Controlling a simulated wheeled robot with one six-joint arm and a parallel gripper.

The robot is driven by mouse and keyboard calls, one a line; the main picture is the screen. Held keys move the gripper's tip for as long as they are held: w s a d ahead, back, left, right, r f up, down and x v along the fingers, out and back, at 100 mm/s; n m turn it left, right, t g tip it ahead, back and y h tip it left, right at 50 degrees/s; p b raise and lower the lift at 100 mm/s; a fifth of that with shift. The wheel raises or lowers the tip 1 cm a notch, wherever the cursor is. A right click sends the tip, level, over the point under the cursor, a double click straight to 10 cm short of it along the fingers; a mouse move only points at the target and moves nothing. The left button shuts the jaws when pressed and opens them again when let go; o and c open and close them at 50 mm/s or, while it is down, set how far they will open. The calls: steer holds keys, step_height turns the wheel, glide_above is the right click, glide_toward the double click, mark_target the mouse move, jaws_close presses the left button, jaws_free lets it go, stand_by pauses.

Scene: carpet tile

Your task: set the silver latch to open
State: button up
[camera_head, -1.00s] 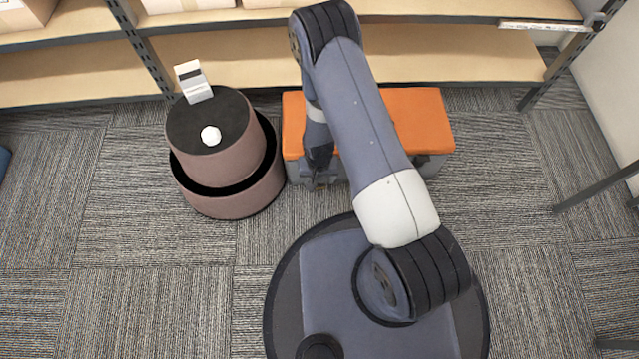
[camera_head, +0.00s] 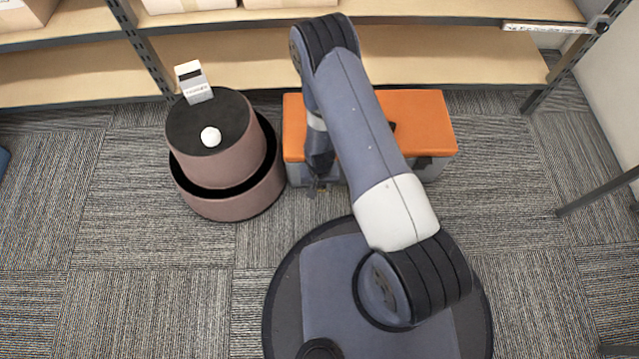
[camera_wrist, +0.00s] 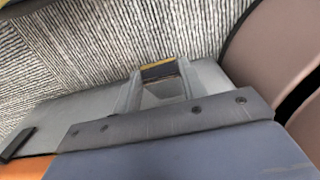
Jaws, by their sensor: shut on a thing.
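The orange-lidded grey box (camera_head: 420,125) stands on the carpet in front of the shelf. In the head view my gripper (camera_head: 315,188) is at the box's near side, left of its middle, mostly hidden by my arm. In the wrist view my gripper (camera_wrist: 158,72) points down the grey box wall, its two fingers slightly apart. A pale grey piece (camera_wrist: 165,89) shows between them; it appears to be the silver latch, and the gripper is shut on it. The latch's exact angle is hard to tell. A black fitting (camera_wrist: 17,145) shows on the box at the lower left.
A round brown two-tier stand (camera_head: 225,170) is close to the left of the box, bearing a white ball (camera_head: 210,137) and a white card holder (camera_head: 194,83). The wooden shelf (camera_head: 80,80) runs behind. Open carpet (camera_head: 520,220) lies to the right.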

jaws_close()
steer(key=shift+w+r+g, duration=0.25)
steer(key=shift+g, duration=0.15)
steer(key=o, duration=0.8)
jaws_free()
steer(key=shift+c, duration=0.2)
step_height(320, 180, up, 11)
steer(key=p, duration=0.4)
steer(key=shift+w, duration=0.4)
steer(key=shift+f, duration=0.15)
